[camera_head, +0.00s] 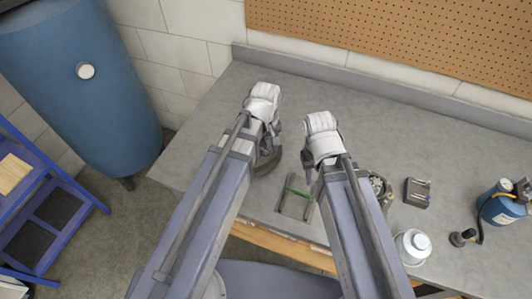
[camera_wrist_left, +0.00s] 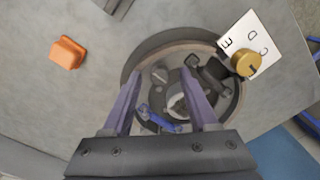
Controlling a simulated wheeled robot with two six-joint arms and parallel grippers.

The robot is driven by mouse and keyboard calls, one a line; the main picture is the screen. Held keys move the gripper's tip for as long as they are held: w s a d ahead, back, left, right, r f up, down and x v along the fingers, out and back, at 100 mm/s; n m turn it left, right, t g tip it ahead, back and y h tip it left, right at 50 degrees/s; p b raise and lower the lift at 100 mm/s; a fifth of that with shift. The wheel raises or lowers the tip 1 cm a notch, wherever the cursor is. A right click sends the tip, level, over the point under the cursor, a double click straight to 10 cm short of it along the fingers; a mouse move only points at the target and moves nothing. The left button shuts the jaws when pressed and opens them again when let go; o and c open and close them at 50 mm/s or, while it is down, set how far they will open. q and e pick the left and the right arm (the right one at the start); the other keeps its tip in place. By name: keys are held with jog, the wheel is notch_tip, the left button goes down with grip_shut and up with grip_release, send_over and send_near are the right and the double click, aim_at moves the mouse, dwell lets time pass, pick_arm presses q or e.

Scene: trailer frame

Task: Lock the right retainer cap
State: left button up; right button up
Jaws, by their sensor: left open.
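My left gripper (camera_head: 272,134) is over a dark round fixture (camera_head: 268,162), which my arm partly hides in the head view. In the left wrist view, the open fingers of this gripper (camera_wrist_left: 159,88) are above the same fixture (camera_wrist_left: 132,72), with nothing clearly held between them. Inside the fixture are grey metal parts, a blue piece (camera_wrist_left: 158,120) between the fingers, and a black clamp-like part (camera_wrist_left: 212,72) at the right. I cannot tell which part is the right retainer cap. My right gripper (camera_head: 311,172) points down near a small tray; its jaws are too small to read.
A brass knob (camera_wrist_left: 246,63) is on a white lettered card (camera_wrist_left: 262,42) by the fixture. An orange block (camera_wrist_left: 67,52) lies apart. The tray (camera_head: 292,210) holds a green item. A parts bowl (camera_head: 385,197), white can (camera_head: 413,248) and blue canister (camera_head: 500,205) stand right.

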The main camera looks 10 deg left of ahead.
pick_arm(q)
jog(key=shift+f, duration=0.1)
jog(key=shift+c, duration=0.4)
grip_shut()
